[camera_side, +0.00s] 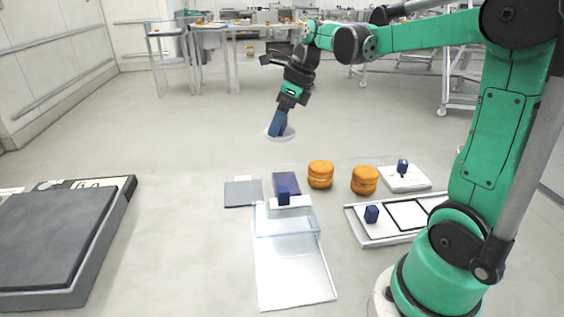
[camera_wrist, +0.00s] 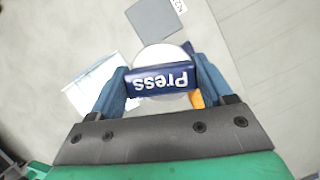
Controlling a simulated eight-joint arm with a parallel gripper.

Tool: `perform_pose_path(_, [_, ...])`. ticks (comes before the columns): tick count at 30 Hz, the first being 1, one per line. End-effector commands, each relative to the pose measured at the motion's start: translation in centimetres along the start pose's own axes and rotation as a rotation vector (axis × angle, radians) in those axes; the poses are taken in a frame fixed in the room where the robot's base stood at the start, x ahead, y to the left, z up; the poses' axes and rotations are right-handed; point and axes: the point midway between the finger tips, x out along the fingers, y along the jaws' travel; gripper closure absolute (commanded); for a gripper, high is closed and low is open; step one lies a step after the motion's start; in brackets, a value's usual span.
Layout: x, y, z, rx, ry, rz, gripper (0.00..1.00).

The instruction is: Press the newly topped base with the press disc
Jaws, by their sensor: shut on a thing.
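My gripper (camera_side: 281,122) is shut on the blue handle (camera_wrist: 163,82) of the press disc, which is labelled "Press". The white press disc (camera_side: 273,135) hangs in the air above the floor, slightly tilted, and shows behind the handle in the wrist view (camera_wrist: 158,54). Two orange-brown rounds, both with a top and a pale filling line, stand side by side: one (camera_side: 320,174) left and one (camera_side: 365,181) right. The disc is above and left of them in the side view, apart from both. A sliver of orange (camera_wrist: 197,101) shows beside the handle in the wrist view. I cannot tell which round is newly topped.
A white tray (camera_side: 293,278) with a clear part and a blue-handled piece (camera_side: 284,195) lies at centre. A grey plate (camera_side: 242,194) and dark blue pad (camera_side: 287,180) are behind it. A white tray (camera_side: 432,202) and a blue-knobbed plate (camera_side: 416,184) stand right. A grey platform (camera_side: 50,240) stands left.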

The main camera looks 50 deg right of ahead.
Motion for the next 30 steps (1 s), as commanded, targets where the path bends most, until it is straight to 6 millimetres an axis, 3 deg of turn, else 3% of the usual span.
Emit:
perform_pose_path(1, [-0.4, -1.8, -2.5, 0.061, 0.0, -0.025, 0.84])
perform_pose_path(4, [-1.0, -4.2, -7.2, 0.157, -0.001, -0.063, 0.84])
perform_pose_path(9, [-2.1, -6.2, -14.1, 0.291, -0.004, -0.119, 0.84])
perform_pose_path(12, [-2.6, -6.5, -16.9, 0.344, -0.006, -0.14, 0.84])
perform_pose_path(15, [-2.9, -6.6, -18.5, 0.376, -0.007, -0.154, 0.84])
perform_pose_path(20, [-2.7, -6.6, -19.6, 0.392, -0.008, -0.161, 0.84])
perform_pose_path(30, [0.0, -6.7, -20.6, 0.391, -0.008, -0.161, 0.84])
